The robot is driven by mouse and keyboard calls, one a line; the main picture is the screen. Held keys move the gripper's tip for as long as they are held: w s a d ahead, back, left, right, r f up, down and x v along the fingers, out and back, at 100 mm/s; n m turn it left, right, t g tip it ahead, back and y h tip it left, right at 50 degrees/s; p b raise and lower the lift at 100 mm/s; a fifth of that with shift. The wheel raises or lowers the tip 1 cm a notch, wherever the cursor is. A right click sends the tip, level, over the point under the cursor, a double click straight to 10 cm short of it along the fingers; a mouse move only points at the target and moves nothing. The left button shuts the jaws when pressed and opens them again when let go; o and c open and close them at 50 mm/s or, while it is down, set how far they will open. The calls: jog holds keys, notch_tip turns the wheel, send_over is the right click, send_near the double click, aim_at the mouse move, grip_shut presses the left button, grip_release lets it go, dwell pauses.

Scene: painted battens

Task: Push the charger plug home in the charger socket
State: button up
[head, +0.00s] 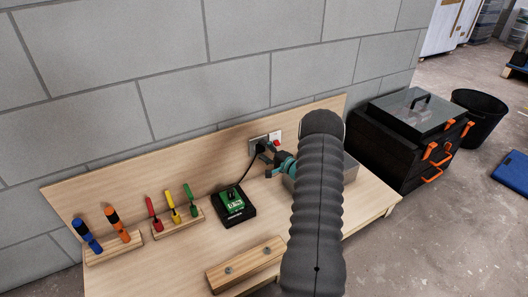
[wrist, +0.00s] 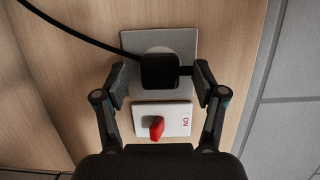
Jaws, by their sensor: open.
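The charger plug (wrist: 160,72) is a black block at the grey charger socket plate (wrist: 130,42) on the wooden backboard. A black cable runs from it to the upper left in the wrist view. I cannot tell how deep it sits in the socket. My gripper (wrist: 160,82) is open, with one finger on each side of the plug and gaps between. In the head view the plug (head: 261,146) shows beside my gripper (head: 270,160), and my arm hides part of that area. The charger (head: 234,205) is black with a green battery on the bench.
A red switch (wrist: 157,127) on a white plate marked ON is just below the socket in the wrist view. Wooden racks with screwdrivers (head: 172,212) and orange and blue tools (head: 100,235) stand left. A wooden batten (head: 245,264) lies at the front. A grey box (head: 350,168) is partly behind my arm.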

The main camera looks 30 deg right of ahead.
jog(key=v, duration=1.2)
dwell(0.5)
